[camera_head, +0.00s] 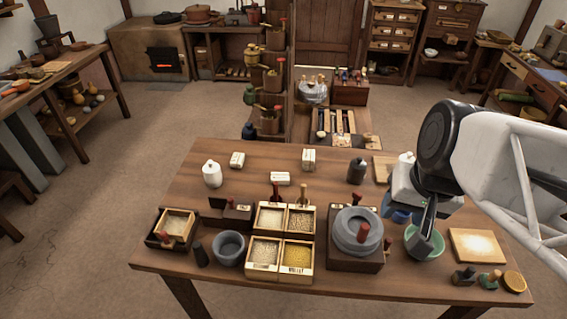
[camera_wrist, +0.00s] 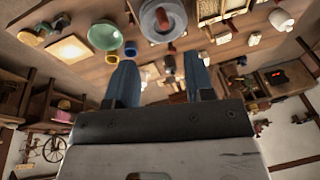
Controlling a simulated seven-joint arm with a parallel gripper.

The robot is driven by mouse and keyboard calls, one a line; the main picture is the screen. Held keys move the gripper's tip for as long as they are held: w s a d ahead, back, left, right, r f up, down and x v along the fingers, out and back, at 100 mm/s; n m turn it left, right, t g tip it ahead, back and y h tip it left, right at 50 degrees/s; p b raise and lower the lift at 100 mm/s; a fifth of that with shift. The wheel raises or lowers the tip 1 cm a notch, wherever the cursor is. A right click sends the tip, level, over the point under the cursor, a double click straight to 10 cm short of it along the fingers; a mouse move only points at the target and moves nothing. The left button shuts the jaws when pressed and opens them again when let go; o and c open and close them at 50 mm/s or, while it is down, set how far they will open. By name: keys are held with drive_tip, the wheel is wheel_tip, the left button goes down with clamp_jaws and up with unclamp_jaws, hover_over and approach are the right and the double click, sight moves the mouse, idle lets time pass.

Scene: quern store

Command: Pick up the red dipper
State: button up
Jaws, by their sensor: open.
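A dark red upright handle (camera_head: 275,190), possibly the red dipper, stands at the back of the grain boxes (camera_head: 270,218) on the table in the head view. Its lower end is hidden. Another red piece (camera_head: 165,237) stands in the small tray at the left. I cannot tell for certain which is the dipper. My gripper is open and empty, with two blue fingers apart in the wrist view (camera_wrist: 160,80). It is at the table's right side, beyond the quern and well to the right of both red pieces.
A grey quern (camera_head: 355,228) with a red handle stands between the boxes and my gripper. A green bowl (camera_head: 432,246) lies below my wrist. A grey mortar (camera_head: 228,248), white jar (camera_head: 212,174) and dark bottle (camera_head: 356,171) are nearby.

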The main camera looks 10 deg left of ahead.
drive_tip(key=w+a+f+m+t+y, duration=0.1)
drive_tip(key=w+a+f+m+y, duration=0.4)
drive_tip(key=w+a, duration=0.35)
drive_tip(key=w+a+f+m+t+y, duration=0.1)
drive_tip(key=w+a+f+m+y, duration=0.3)
drive_tip(key=w+a+m, duration=0.4)
drive_tip(key=w+a+f+m+t, duration=0.2)
drive_tip(key=w+a+f+m, duration=0.25)
drive_tip(key=f, duration=0.25)
drive_tip(key=m+t, duration=0.3)
drive_tip(key=m, duration=0.4)
approach(276, 193)
drive_tip(key=shift+h, duration=0.3)
drive_tip(key=r, duration=0.1)
drive_tip(key=w+a+r, duration=0.1)
drive_tip(key=a+r, duration=0.1)
drive_tip(key=r, duration=0.1)
drive_tip(key=shift+w+r, duration=0.1)
drive_tip(key=shift+w, duration=0.3)
drive_tip(key=shift+w+f+m, duration=0.2)
drive_tip(key=shift+f+m, duration=0.45)
drive_tip(key=shift+x, duration=1.25)
drive_tip(key=shift+w, duration=0.1)
